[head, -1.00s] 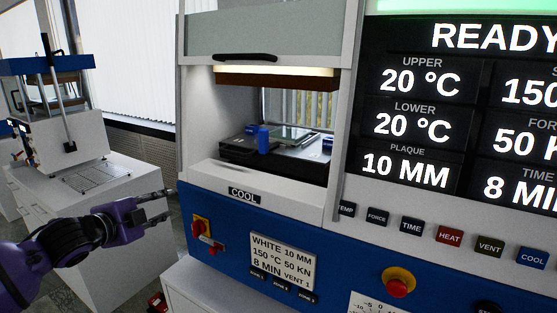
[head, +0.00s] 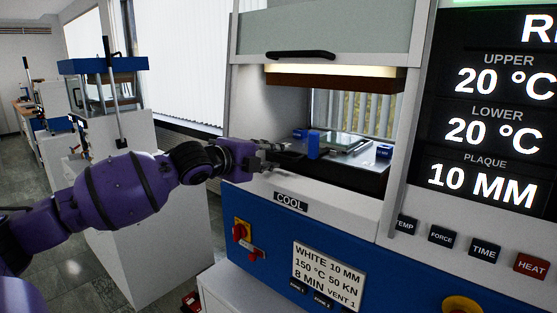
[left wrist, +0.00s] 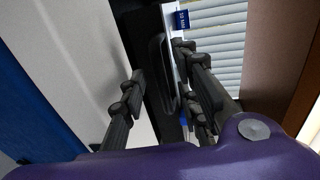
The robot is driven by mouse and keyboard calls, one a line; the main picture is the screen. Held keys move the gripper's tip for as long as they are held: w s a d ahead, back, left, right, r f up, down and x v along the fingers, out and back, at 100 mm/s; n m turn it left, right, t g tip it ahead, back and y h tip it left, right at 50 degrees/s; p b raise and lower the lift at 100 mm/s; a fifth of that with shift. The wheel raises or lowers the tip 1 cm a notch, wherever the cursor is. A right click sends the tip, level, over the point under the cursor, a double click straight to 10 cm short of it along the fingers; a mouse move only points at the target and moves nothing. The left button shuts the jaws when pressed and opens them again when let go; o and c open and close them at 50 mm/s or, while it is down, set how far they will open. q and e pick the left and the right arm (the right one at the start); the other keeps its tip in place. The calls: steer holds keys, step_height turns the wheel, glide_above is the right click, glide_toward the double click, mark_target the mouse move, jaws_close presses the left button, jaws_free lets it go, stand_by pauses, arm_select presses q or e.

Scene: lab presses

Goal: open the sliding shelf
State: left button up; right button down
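The sliding shelf (head: 350,178) is a dark slab inside the press opening, with a blue block (head: 313,144) and a clear plate (head: 345,142) on top. My left gripper (head: 272,154) is at the left front of the shelf, level with it. In the left wrist view the two fingers (left wrist: 160,68) are spread, with a dark bar like a handle (left wrist: 160,85) between them. I cannot tell whether either finger touches the bar. My right gripper is in neither view.
The press's raised guard (head: 330,30) with a black handle hangs above the opening. The press's white sill (head: 330,205) runs below the shelf. A second press on a white cabinet (head: 150,240) stands at the left, beyond my arm.

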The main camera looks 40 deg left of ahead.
arm_select(q)
steer(key=shift+x, duration=1.2)
steer(key=shift+c, duration=0.2)
steer(key=c, duration=0.6)
jaws_close()
